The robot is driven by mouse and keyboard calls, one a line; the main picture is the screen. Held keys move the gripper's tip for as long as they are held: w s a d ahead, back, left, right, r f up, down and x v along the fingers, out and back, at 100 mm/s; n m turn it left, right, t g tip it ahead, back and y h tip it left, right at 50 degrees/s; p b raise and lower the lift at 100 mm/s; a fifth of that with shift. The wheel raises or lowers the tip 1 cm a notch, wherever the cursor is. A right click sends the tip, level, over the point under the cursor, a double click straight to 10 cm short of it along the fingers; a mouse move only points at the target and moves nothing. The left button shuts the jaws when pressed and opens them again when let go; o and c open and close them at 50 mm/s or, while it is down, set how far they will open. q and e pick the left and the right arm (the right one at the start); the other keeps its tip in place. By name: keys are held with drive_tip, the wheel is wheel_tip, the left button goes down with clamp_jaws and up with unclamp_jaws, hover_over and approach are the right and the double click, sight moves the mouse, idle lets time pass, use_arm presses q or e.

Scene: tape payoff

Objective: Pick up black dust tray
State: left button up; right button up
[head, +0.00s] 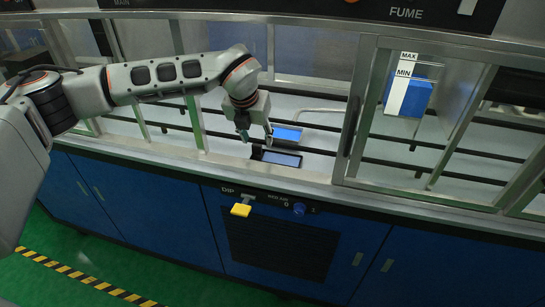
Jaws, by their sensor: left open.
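A small black tray (257,153), which looks like the dust tray, lies on the light worktop near its front edge in the head view. It has a dark rim and a pale grey-blue inside. My left gripper (256,137) comes in from the left and points down. It is open and empty, just above and behind the tray's left end. I cannot tell whether a finger touches the tray. My right gripper is not in view.
A bright blue flat piece (288,133) lies just behind the tray. Dark rails (320,151) run along the worktop. A framed clear panel (352,125) stands to the right, before a container of blue liquid (416,98). A yellow pedal-like part (241,210) juts from the cabinet front.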

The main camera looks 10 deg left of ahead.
sight(257, 144)
use_arm(q)
drive_tip(key=x, duration=0.3)
drive_tip(key=shift+a+f, duration=0.3)
drive_tip(key=shift+f, duration=0.05)
drive_tip(key=shift+w+f, duration=0.2)
drive_tip(key=shift+f, duration=0.3)
clamp_jaws()
drive_tip(key=shift+r, duration=0.15)
